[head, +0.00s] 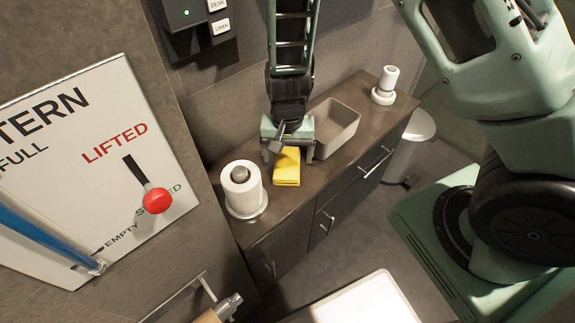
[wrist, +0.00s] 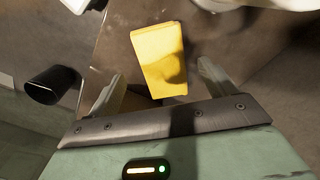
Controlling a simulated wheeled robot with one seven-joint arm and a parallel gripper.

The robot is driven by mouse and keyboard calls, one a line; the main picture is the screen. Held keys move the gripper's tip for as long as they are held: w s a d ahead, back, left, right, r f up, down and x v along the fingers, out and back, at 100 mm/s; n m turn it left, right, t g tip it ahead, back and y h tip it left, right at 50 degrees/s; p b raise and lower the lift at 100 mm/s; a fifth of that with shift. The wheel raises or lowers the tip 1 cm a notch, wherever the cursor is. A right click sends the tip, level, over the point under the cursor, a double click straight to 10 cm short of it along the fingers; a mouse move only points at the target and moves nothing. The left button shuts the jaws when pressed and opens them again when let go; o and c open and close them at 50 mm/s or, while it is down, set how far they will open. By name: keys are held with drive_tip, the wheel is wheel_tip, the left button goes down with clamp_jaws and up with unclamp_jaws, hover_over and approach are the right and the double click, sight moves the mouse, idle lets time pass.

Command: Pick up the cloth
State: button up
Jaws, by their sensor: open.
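The cloth (head: 287,168) is yellow, folded into a flat rectangle, and lies on the dark vanity top (head: 328,170). In the wrist view the cloth (wrist: 158,55) lies beyond the space between my two fingers, with a shadow across it. My gripper (head: 281,150) is over the counter at the cloth's back edge in the head view. It is open and empty, with a finger on either side in the wrist view (wrist: 160,88). The head view partly hides the fingertips, and I cannot tell their exact height above the counter.
A paper roll on a holder (head: 243,190) stands close left of the cloth. An open beige bin (head: 337,128) stands close right. A white object (head: 385,86) is at the counter's far end. A wall panel (head: 90,165) with a red-knobbed lever is at the left.

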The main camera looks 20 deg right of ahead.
sight(287, 165)
wheel_tip(287, 165, down, 4)
drive_tip(key=shift+r+b, duration=0.15)
drive_tip(key=shift+b, duration=0.25)
drive_tip(key=c, duration=1.2)
drive_tip(key=shift+r, duration=0.15)
wheel_tip(287, 165, up, 10)
drive_tip(key=p, duration=0.3)
